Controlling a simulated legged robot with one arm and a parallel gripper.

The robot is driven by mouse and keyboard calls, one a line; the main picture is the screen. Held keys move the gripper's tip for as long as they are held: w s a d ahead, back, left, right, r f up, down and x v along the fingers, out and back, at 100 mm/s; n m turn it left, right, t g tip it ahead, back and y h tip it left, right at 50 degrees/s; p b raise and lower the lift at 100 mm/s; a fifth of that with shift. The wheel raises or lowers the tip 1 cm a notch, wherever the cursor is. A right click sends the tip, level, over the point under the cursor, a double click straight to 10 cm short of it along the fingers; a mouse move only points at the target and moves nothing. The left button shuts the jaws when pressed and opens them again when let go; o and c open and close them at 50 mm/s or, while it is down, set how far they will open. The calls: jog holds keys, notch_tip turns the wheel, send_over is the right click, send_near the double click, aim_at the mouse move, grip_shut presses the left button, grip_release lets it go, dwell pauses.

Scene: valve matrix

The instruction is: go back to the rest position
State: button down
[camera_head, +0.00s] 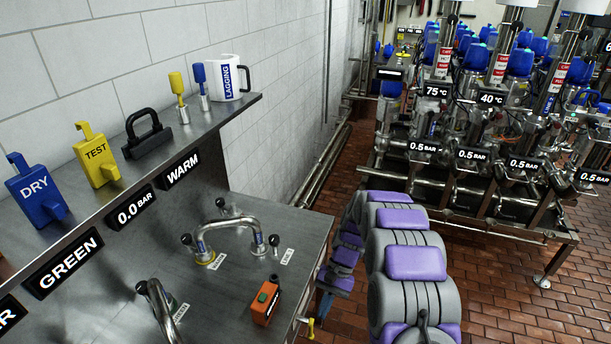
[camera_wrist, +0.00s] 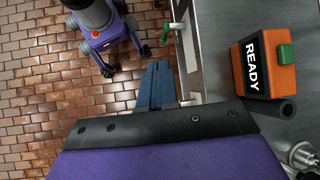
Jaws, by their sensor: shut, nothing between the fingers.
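My gripper (camera_wrist: 157,68) shows in the wrist view as two blue fingers pressed together with nothing between them. It points down past the edge of the steel bench, over the brick floor. In the head view my grey and purple arm reaches out and bends back down, and the blue gripper (camera_head: 323,304) hangs just right of the bench edge, partly hidden by the arm. The steel bench (camera_head: 235,285) carries an orange box (camera_head: 264,301) with a green button; in the wrist view this box (camera_wrist: 264,68) reads READY and lies right of the fingers, apart from them.
Curved metal handles (camera_head: 228,226) stand on the bench. A shelf holds a blue DRY tag (camera_head: 37,192), a yellow TEST tag (camera_head: 97,158), a black handle (camera_head: 147,135) and a white mug (camera_head: 226,78). Pipe racks (camera_head: 470,175) stand at back right. Brick floor (camera_head: 500,285) is open at right.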

jog(key=s+d+r+n+t+h, duration=0.1)
jog(key=s+d+r, duration=0.1)
jog(key=s+r, duration=0.6)
jog(key=s+d+r+n+t+h, duration=0.1)
jog(key=s+d+r, duration=0.1)
jog(key=s+r, duration=0.6)
jog(key=s+d+r+t+h+b, duration=0.1)
jog(key=s+d+r, duration=0.1)
jog(key=s, duration=0.6)
jog(key=s+d+r+n+t+h, duration=0.1)
jog(key=s+d+r, duration=0.2)
jog(key=s, duration=0.5)
jog(key=shift+t+b, duration=0.3)
jog(key=shift+b, duration=0.05)
jog(key=shift+a+r, duration=0.1)
